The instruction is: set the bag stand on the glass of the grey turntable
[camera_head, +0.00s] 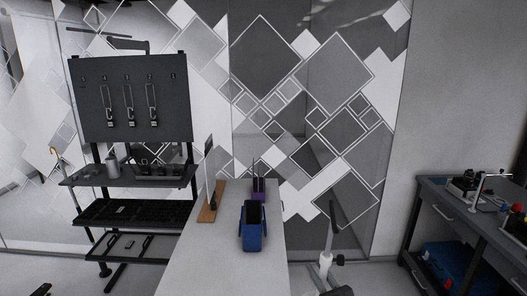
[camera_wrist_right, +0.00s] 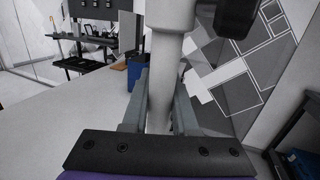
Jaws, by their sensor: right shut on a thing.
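My right gripper (camera_wrist_right: 157,100) has its two grey fingers on either side of a white upright post (camera_wrist_right: 165,55), which I take to be the bag stand, and is shut on it. The post widens into a white part at the top of the right wrist view, with a dark part (camera_wrist_right: 236,16) beside it. In the head view the white post (camera_head: 325,262) shows small at the bottom, right of the pale table, with a dark upright piece (camera_head: 333,215) above it. Its foot is hidden. I cannot make out the grey turntable or its glass. My left gripper is out of view.
A dark tool rack (camera_head: 135,100) stands left. A dark workbench (camera_head: 465,222) stands right, with floor between it and the table.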

